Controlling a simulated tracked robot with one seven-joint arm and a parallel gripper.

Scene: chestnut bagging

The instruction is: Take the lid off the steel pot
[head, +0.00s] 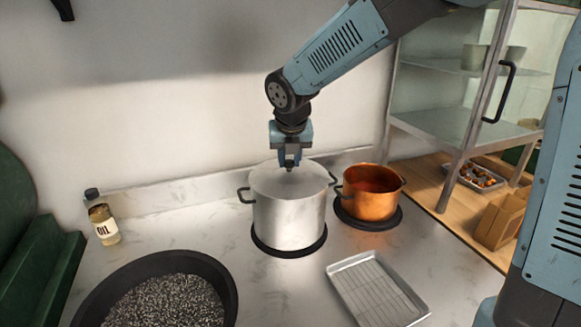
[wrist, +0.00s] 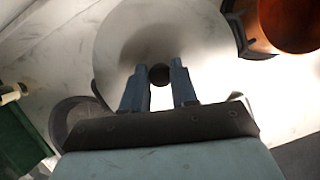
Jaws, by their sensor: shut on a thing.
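The steel pot (head: 289,217) stands on a black round hob plate near the middle of the counter, with a dark handle on each side. Its steel lid (head: 268,177) sits on top and looks seated on the rim; the lid also fills the upper middle of the wrist view (wrist: 125,40). My gripper (head: 289,166) is directly above the lid's centre, pointing down. In the wrist view my gripper's fingers (wrist: 160,76) are on either side of the dark round lid knob (wrist: 160,74), shut on it. The pot's inside is hidden by the lid.
A copper pot (head: 371,197) stands close on the right on its own black plate. A wire-rack tray (head: 377,290) lies front right, a black pan (head: 225,285) of dark grains front left. An oil bottle (head: 104,225) stands left. A glass cabinet (head: 455,85) is at right.

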